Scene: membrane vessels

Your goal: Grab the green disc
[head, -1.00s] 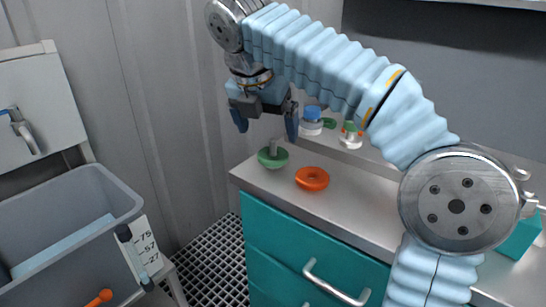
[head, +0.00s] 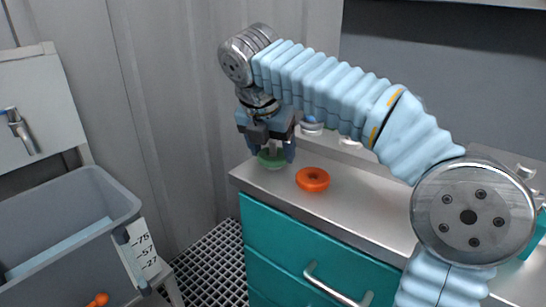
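The green disc (head: 271,163) lies near the left end of the grey worktop. My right gripper (head: 271,154) points down over it, with one finger on each side. The fingers are apart, and I see no firm contact with the disc. The grey stem on top of the disc is now mostly hidden by the gripper. My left gripper is not in view.
A blue-and-white fitting (head: 312,127) stands behind, partly hidden by my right arm. A grey bin (head: 60,225) stands at the left. Teal drawers (head: 290,245) are below the worktop.

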